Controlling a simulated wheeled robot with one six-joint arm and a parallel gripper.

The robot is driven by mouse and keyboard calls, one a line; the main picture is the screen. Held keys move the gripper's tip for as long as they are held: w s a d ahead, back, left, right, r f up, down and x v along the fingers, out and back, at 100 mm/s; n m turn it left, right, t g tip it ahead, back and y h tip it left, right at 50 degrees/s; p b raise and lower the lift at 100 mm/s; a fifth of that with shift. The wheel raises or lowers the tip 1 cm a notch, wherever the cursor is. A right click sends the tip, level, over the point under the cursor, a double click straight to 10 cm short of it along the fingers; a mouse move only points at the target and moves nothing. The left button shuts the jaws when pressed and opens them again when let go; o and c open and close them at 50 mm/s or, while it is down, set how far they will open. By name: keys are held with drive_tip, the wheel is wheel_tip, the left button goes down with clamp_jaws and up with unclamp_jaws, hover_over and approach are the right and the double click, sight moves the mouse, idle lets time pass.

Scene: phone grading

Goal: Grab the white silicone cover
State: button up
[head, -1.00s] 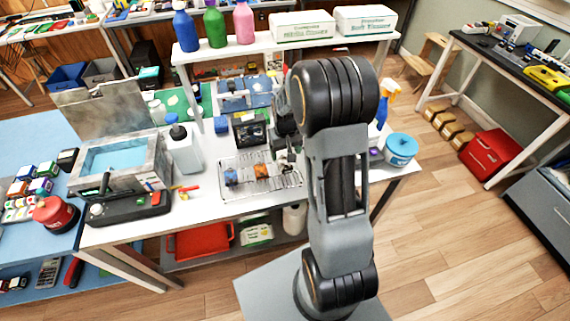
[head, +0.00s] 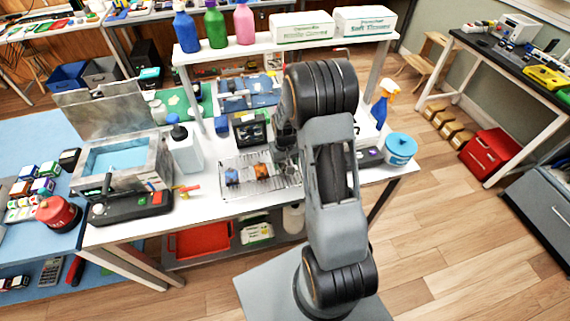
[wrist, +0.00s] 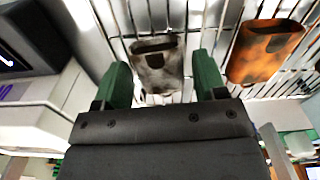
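The white cover (wrist: 158,78) looks grey-white and mottled, with an open end and a dark cutout. It stands at the wire rack in the wrist view. My gripper (wrist: 161,66) has green fingertips spread wide on either side of it, with a gap at each side. In the head view my gripper (head: 287,156) is low over the right part of the wire rack (head: 246,190), and I cannot make out the white cover there. An orange-brown cover (wrist: 265,55) stands to its right in the wrist view; it also shows in the head view (head: 262,170).
A blue item (head: 232,177) sits in the rack's left part. A black box (head: 249,129) stands behind the rack. A white squeeze bottle (head: 186,152) and a metal basin (head: 125,165) are to the left. A blue-and-white tub (head: 400,150) is at the right table end.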

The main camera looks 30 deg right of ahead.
drive_tip(key=c, duration=0.7)
drive_tip(key=shift+c, duration=0.2)
